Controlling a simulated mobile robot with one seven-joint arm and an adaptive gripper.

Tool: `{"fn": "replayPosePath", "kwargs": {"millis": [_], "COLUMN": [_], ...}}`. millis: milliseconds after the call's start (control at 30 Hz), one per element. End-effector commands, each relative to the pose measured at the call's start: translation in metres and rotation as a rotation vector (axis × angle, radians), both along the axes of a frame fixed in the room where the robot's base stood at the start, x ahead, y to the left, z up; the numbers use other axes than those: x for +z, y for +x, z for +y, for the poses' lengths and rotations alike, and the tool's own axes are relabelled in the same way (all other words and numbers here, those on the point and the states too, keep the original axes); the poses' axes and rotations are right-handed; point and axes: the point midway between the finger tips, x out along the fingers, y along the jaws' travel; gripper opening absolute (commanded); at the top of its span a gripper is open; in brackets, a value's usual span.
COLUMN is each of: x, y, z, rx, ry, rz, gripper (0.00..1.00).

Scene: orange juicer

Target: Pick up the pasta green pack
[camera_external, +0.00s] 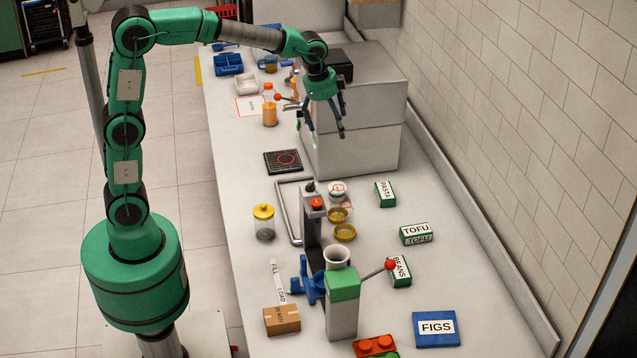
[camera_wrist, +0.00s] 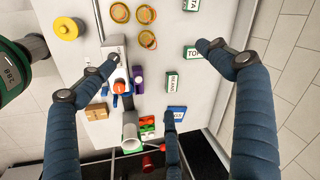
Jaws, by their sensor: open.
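The pasta pack (camera_external: 385,194), green with a white label reading PASTA, stands on the white counter right of the juicer and in front of the grey box-shaped machine. In the wrist view, a green and white pack (camera_wrist: 191,5) at the top edge, cut off by the frame, appears to be the pasta pack. My gripper (camera_external: 326,128) is open and empty, high above the counter beside the grey machine, up and left of the pasta pack. In the wrist view, my gripper's fingers (camera_wrist: 160,72) are spread wide with nothing between them.
Green TOFU (camera_external: 416,233) and BEANS (camera_external: 399,271) packs and a blue FIGS box (camera_external: 436,328) lie nearer the camera. The juicer (camera_external: 343,300) has a red-knobbed lever reaching toward the beans. The grey machine (camera_external: 352,145) stands behind the pasta. Bare counter surrounds the pasta pack.

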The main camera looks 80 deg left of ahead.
Motion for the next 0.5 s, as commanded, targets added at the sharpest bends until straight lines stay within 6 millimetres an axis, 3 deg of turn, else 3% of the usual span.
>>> {"fn": "replayPosePath", "kwargs": {"millis": [500], "x": [-0.060], "y": [0.105], "z": [0.047], "rx": [-0.248], "ry": [0.047], "rz": [0.087], "gripper": [0.91]}}
